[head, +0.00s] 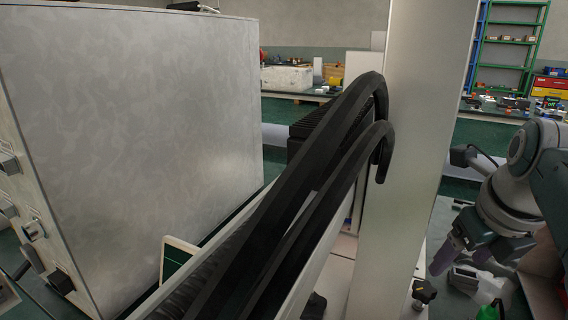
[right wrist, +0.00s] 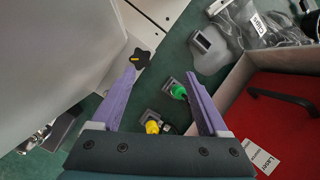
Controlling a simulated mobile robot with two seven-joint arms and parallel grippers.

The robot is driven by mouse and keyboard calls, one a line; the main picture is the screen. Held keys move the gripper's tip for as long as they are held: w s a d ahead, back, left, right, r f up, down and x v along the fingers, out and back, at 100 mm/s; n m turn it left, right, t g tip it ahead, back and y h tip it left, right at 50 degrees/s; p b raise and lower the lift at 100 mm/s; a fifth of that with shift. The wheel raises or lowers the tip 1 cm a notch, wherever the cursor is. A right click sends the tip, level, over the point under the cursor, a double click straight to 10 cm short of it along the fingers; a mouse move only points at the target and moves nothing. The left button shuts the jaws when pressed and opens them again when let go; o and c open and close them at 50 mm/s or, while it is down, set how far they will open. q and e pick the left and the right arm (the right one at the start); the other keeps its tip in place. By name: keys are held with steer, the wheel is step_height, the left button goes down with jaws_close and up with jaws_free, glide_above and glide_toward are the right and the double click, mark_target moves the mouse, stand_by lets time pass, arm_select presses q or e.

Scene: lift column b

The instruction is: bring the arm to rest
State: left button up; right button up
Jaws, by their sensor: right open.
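My right gripper (head: 460,264) shows at the right of the head view, its purple fingers pointing down and to the left. In the right wrist view its two fingers (right wrist: 160,75) stand wide apart with nothing held between them. A green-capped item (right wrist: 178,91) and a yellow-capped item (right wrist: 152,127) lie below, beyond the fingers. The left gripper is not in the head view.
A large grey cabinet (head: 140,130) fills the left. A pale upright post (head: 410,150) with thick black hoses (head: 300,190) stands left of my right gripper. A black knob (right wrist: 142,58) is near one fingertip. A red surface with a black handle (right wrist: 282,98) lies right.

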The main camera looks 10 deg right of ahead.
steer(key=s+d+r+n+h+p, duration=0.2)
steer(key=s+r+n+p, duration=0.35)
steer(key=s+n, duration=0.75)
steer(key=s+a+r+n+y+p, duration=0.3)
steer(key=s+a+n, duration=0.35)
steer(key=n, duration=0.65)
steer(key=s+a+r+n+y+p, duration=0.1)
steer(key=s+a+r+n+p, duration=0.25)
steer(key=s+a+n, duration=0.6)
steer(key=w+d+r+n+p, duration=0.1)
steer(key=w+r+p, duration=0.1)
steer(key=r+p, duration=1.6)
steer(key=w+d+r+n+p, duration=0.1)
steer(key=w+d+r+p, duration=0.1)
steer(key=r+p, duration=1.6)
steer(key=shift+w+r+g, duration=0.2)
steer(key=shift+r+g, duration=0.1)
steer(key=shift+r, duration=0.65)
